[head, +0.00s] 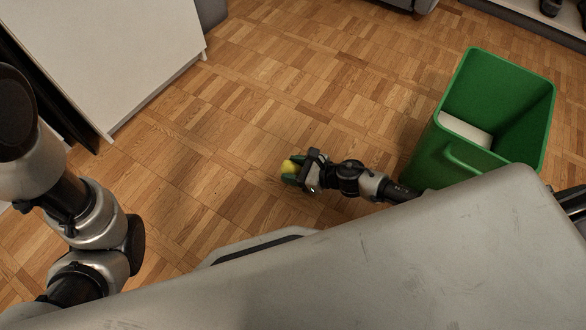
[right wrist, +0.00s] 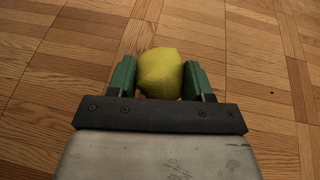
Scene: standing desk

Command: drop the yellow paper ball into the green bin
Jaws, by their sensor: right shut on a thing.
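The yellow paper ball (right wrist: 160,73) is between the two green fingers of my right gripper (right wrist: 160,76) in the right wrist view. The gripper is shut on it. In the head view the ball (head: 289,167) shows small at the tip of my right gripper (head: 291,172), over the wooden floor. The green bin (head: 456,166) stands to the right of the gripper, open at the top, with a whitish thing (head: 465,131) inside. The ball is outside the bin, to its left. My left arm comes in at the left; its gripper is out of view.
A white cabinet (head: 105,50) stands at the upper left. The parquet floor (head: 290,80) between cabinet and bin is clear. Dark objects (head: 551,7) show at the top right edge.

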